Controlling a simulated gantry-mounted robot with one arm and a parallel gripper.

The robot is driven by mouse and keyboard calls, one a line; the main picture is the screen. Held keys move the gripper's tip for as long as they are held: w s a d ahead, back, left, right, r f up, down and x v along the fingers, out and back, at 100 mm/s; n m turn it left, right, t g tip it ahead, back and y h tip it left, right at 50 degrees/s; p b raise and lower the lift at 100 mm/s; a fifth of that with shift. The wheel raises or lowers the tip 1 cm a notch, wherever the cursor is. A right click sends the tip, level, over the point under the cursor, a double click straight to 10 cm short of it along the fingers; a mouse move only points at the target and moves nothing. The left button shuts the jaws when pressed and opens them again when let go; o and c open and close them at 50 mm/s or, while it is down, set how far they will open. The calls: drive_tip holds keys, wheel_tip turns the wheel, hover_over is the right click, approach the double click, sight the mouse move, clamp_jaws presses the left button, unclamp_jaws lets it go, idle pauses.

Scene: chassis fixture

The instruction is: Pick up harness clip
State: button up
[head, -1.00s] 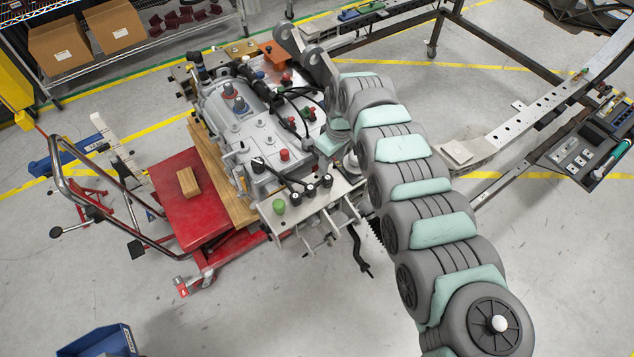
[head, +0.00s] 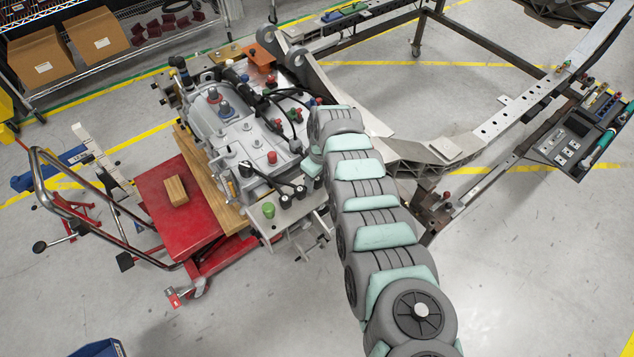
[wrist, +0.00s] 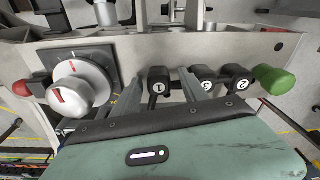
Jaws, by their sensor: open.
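Several small black clip-like parts with white numbered faces stand along the edge of a pale plate; which is the harness clip I cannot tell for sure. In the wrist view, the clip marked 1 (wrist: 158,88) lies between the fingers of my open gripper (wrist: 160,95), apart from or only lightly near them. The middle clip (wrist: 204,76) and the clip marked 2 (wrist: 239,78) are to the right of the fingers. In the head view, black clips (head: 286,201) show at the plate's front edge; my arm hides the fingertips there.
A green knob (wrist: 274,79) is right of the clips. A white dial with a red mark (wrist: 78,88) is left of my fingers. The grey housing (head: 235,130) sits beside a red cart (head: 185,225). A metal frame (head: 510,120) stands at right.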

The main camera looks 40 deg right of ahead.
clamp_jaws()
idle(0.5)
idle(0.3)
